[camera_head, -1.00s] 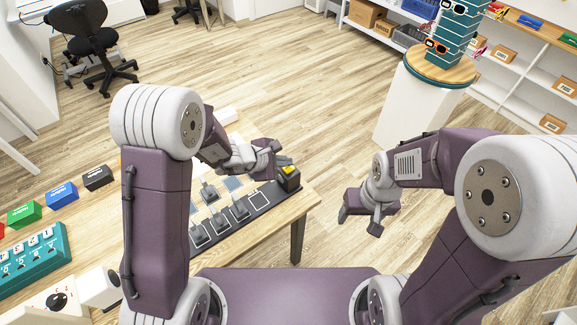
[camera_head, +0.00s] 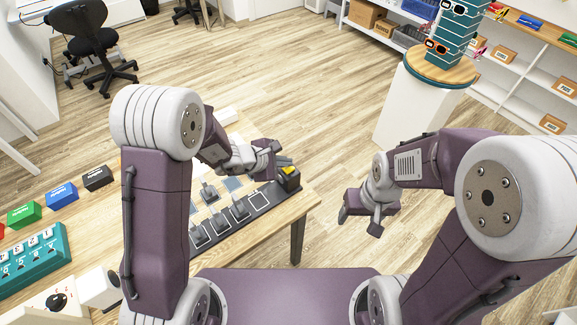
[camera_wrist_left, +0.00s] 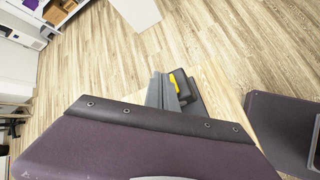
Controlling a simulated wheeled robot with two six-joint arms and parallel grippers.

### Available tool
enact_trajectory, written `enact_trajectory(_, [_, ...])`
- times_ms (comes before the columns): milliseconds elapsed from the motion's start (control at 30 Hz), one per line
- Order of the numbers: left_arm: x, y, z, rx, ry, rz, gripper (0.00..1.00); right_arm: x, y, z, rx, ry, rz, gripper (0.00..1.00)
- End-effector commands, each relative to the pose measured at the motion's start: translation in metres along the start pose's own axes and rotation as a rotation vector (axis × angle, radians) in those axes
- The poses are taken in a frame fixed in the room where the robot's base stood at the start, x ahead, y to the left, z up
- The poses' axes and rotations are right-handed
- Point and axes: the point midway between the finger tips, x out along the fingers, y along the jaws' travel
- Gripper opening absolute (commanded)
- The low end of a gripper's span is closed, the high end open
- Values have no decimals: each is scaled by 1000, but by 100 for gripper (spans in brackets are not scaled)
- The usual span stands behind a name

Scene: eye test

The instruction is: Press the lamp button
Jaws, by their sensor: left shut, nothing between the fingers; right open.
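A small dark box with a yellow top (camera_head: 289,172) stands at the right end of the wooden table's dark strip. It also shows in the left wrist view (camera_wrist_left: 184,84); I cannot tell for sure that it is the lamp button. No lamp can be made out. My left gripper (camera_head: 282,164) is shut and empty, close beside and above the box. In the left wrist view its grey fingers (camera_wrist_left: 164,92) partly overlap the box, and I cannot tell whether they touch it. My right gripper (camera_head: 360,222) is open and empty over the floor, right of the table.
Several grey lever-like pieces (camera_head: 220,221) stand on the table (camera_head: 262,226) left of the box. Coloured boxes and a teal rack (camera_head: 38,262) are at the left. A white pedestal (camera_head: 408,105) with a glasses display stands at the back right. The floor between is clear.

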Motion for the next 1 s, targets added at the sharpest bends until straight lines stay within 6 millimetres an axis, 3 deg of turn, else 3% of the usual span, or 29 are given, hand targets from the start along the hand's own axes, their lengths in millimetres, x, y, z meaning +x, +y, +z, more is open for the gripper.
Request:
enact_trajectory(467, [0,0,0,0,0,0,0,0,0,0,0,0,0,67])
enact_trajectory(800, [8,-5,-5,0,0,0,0,16,0,2,0,0,0,67])
enact_trajectory(1000, [6,-5,-5,0,1,0,0,15,0,2,0,0,0,67])
